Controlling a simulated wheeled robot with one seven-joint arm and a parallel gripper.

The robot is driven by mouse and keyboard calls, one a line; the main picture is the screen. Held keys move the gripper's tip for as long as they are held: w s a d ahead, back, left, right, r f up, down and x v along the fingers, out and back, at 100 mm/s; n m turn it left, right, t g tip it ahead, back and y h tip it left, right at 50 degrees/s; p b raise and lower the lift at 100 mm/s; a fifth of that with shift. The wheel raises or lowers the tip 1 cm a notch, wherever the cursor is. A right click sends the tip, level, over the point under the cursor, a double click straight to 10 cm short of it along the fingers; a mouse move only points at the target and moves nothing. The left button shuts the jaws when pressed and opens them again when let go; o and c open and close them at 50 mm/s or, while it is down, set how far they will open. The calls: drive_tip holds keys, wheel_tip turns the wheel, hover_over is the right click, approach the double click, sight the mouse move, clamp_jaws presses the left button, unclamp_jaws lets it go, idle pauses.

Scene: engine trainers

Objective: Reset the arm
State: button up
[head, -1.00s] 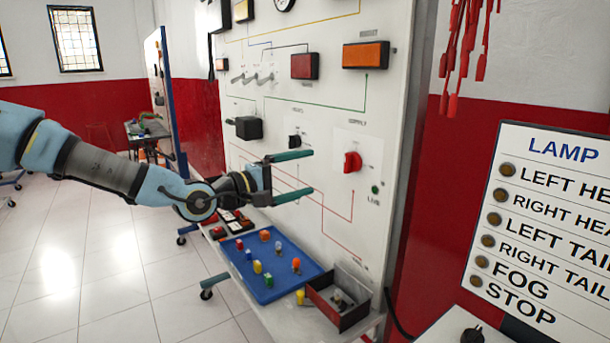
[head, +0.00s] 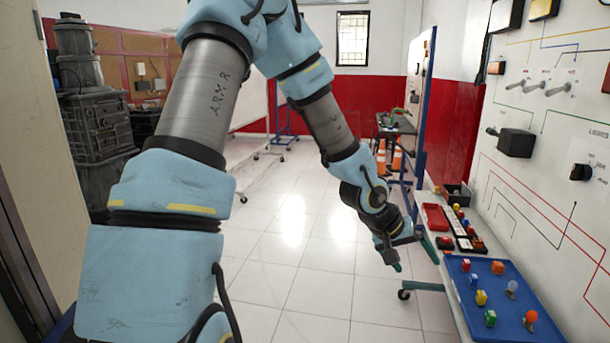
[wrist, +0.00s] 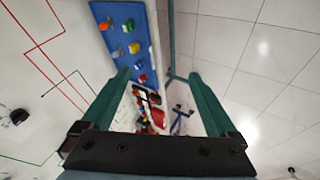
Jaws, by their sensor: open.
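My gripper (head: 416,253) has green fingers and hangs low in front of the trainer board, left of the blue tray, in the head view. In the wrist view my gripper (wrist: 165,85) shows its two green fingers spread apart with nothing between them. My arm reaches from the upper left down to it, bent at the elbow. The gripper is apart from the board and the tray as far as I can see.
The white trainer board (head: 520,170) stands at the right, with switches and a black box (head: 515,143). A blue tray (head: 462,312) with several coloured bulbs lies on its shelf. A red bin (head: 436,217) is farther back. The tiled floor (head: 290,270) is open at the left.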

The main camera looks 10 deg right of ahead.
drive_tip(key=w+a+t+y, duration=0.1)
drive_tip(key=w+a+y, duration=0.25)
drive_tip(key=a, duration=0.95)
drive_tip(key=s+a+r+n+y, duration=0.1)
drive_tip(key=a+r, duration=0.1)
drive_tip(key=a, duration=0.5)
drive_tip(key=s+a+r+n+y, duration=0.1)
drive_tip(key=s+a+r, duration=0.1)
drive_tip(key=a, duration=0.6)
drive_tip(key=s+a+r+n+y, duration=0.1)
drive_tip(key=s+a+r, duration=0.1)
drive_tip(key=a, duration=0.5)
drive_tip(key=shift+s+a+n+g, duration=0.25)
drive_tip(key=shift+a+n+g, duration=0.05)
drive_tip(key=shift+a, duration=0.1)
